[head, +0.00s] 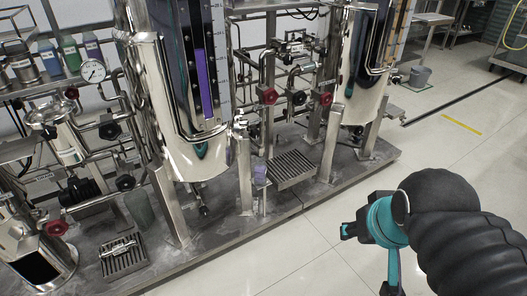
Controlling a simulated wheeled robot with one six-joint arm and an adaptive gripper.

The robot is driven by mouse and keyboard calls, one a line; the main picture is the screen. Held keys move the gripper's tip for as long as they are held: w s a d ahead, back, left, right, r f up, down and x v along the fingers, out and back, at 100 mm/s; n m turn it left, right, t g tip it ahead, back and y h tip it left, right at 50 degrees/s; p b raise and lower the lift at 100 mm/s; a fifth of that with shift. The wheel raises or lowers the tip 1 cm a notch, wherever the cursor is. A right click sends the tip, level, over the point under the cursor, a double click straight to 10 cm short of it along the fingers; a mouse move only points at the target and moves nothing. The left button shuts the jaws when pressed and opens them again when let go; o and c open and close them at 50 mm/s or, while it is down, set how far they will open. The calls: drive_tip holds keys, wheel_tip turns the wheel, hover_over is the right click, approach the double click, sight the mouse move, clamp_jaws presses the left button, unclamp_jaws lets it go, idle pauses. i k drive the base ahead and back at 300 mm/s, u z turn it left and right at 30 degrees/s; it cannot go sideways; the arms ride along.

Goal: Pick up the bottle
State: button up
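Several small bottles stand in a row on a shelf at the upper left: a blue-grey bottle (49,58), a green bottle (70,53) and a grey-blue bottle (92,47). I cannot tell which one the task means. My gripper (368,260) is at the lower right, over the pale floor, far from the shelf. Its teal fingers are spread apart with bare floor between them, and nothing is seen in them.
Tall steel tanks (180,110) and pipes with red valve knobs (268,96) stand on a grey metal skid (230,222). The tiled floor (440,160) at right is open.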

sight(260, 167)
drive_tip(key=u, duration=2.55)
drive_tip(key=i, duration=1.55)
drive_tip(key=z, duration=3.2)
